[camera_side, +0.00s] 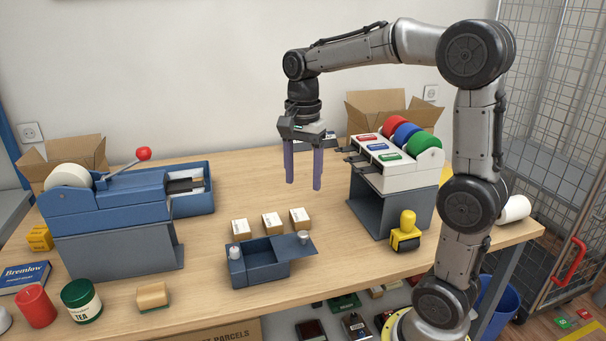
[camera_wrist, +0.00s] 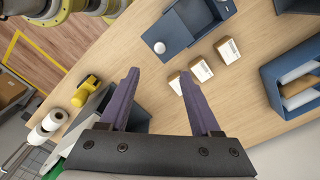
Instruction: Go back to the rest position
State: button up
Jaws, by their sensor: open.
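My gripper (camera_side: 303,168) hangs from the arm with its two purple fingers pointing down, high above the wooden counter. The fingers are apart and nothing is between them. In the side view it is above and behind the small parcels, left of the tape dispenser with coloured rolls (camera_side: 395,152). In the wrist view my gripper (camera_wrist: 160,100) shows its spread fingers over bare wood, with three small parcels (camera_wrist: 228,51) beyond them. The same parcels (camera_side: 272,223) stand in a row behind a small blue box (camera_side: 257,270).
A blue machine with a red-knobbed lever (camera_side: 112,215) stands at left. A yellow stamp (camera_side: 405,235) sits right of the blue box. A red jar (camera_side: 36,306), a tea tin (camera_side: 81,300) and a tan block (camera_side: 152,297) are near the front edge. A wire cage (camera_side: 565,130) stands at right.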

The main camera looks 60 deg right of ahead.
jog(key=s+a+r+n+t, duration=0.3)
jog(key=s+a+r+n, duration=0.15)
jog(key=s+a, duration=0.3)
jog(key=s+a+f+n+t, duration=0.2)
jog(key=s+f+n, duration=0.5)
jog(key=n, duration=0.6)
jog(key=shift+s+t, duration=0.3)
jog(key=shift+s, duration=0.1)
